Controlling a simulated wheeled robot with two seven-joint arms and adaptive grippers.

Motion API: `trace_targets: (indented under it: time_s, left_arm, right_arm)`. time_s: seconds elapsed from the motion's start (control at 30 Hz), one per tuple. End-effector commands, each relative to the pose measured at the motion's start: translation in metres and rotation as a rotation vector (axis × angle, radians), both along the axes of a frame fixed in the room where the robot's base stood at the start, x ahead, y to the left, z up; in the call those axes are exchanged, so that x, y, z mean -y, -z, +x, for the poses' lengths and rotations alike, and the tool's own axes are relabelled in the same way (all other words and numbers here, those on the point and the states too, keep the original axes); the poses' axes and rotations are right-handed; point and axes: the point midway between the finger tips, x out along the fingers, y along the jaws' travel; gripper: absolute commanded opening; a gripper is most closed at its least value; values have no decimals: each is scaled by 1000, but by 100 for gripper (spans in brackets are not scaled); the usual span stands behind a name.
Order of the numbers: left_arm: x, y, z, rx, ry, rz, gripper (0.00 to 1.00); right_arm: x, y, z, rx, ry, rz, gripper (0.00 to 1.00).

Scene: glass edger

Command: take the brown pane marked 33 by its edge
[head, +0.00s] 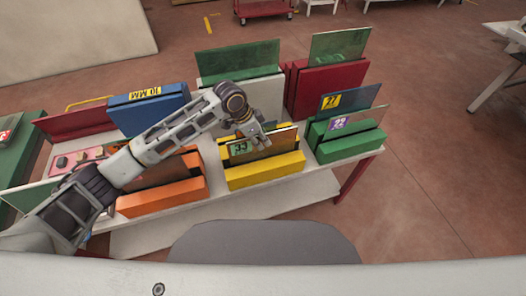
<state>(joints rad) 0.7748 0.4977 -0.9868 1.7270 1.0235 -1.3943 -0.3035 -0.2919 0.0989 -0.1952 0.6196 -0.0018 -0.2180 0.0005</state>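The brown pane marked 33 (284,142) stands upright in a yellow slotted block (265,172). Its green label with 33 (239,148) is on the near face, at the left. My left gripper (260,141) points down at the pane's top edge, just right of the label. At least one finger overlaps the near face in the picture. The far finger is hidden, so I cannot tell whether the fingers are open or touch the pane. My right gripper is not in view.
A green block (348,148) with labelled panes is to the right, and an orange block (165,198) to the left. Behind stand white (262,98), red (325,90) and blue (150,112) blocks.

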Motion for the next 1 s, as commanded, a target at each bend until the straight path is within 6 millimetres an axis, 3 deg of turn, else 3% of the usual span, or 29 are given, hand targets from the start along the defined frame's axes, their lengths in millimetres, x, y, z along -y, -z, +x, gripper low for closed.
trace_targets:
  time_s: [0.5, 1.0]
  left_arm:
    - [21, 40, 7, 1, 1, 1, 30]
    - [21, 41, 7, 1, 0, 0, 28]
  right_arm:
    - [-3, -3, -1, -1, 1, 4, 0]
    - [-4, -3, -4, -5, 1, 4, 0]
